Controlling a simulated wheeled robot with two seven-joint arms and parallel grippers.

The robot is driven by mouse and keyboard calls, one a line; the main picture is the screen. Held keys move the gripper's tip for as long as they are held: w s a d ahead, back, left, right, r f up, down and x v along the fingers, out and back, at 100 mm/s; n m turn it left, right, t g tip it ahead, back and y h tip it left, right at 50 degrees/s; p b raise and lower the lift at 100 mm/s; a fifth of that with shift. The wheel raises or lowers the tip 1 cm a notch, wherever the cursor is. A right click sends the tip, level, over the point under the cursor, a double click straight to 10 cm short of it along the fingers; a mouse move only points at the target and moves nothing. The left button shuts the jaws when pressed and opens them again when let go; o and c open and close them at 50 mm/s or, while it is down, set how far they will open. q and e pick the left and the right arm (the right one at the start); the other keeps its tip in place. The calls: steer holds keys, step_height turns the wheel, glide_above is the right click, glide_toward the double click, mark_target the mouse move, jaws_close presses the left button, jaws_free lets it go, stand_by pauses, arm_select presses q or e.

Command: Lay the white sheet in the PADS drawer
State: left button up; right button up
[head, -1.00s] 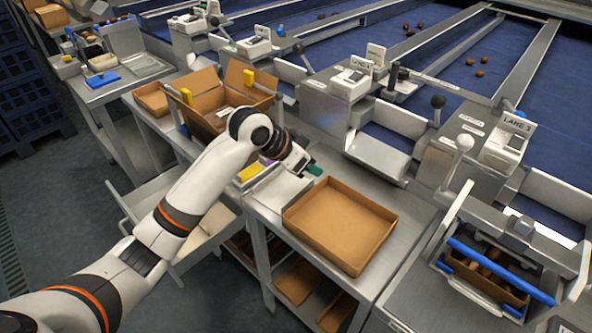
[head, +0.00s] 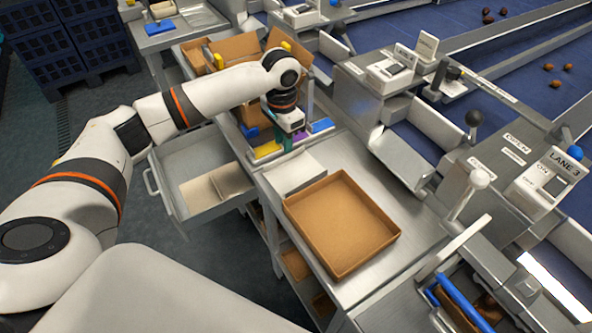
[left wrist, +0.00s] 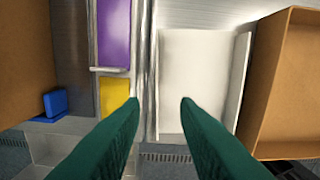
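An open steel drawer (head: 168,190) stands out from the bench's left side, with pale flat pieces (head: 215,186) inside. I cannot read a label on it. My left gripper (head: 287,142) points down above the bench, just behind the sheet. In the left wrist view its green fingers (left wrist: 160,102) are apart with nothing between them, and the sheet lies ahead. My right gripper is not in view.
The cardboard tray (head: 340,268) is close beside the sheet. Yellow (head: 267,149) and blue (head: 321,126) pieces sit near the gripper; a purple one (left wrist: 114,32) shows in the wrist view. An open carton (head: 238,46) stands behind. Lane levers (head: 479,180) rise at right.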

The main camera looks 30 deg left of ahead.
mark_target(296, 171)
arm_select(q)
steer(key=shift+w+a+f+p, duration=0.15)
steer(key=shift+f+p, duration=0.35)
steer(key=shift+f, duration=2.2)
jaws_close()
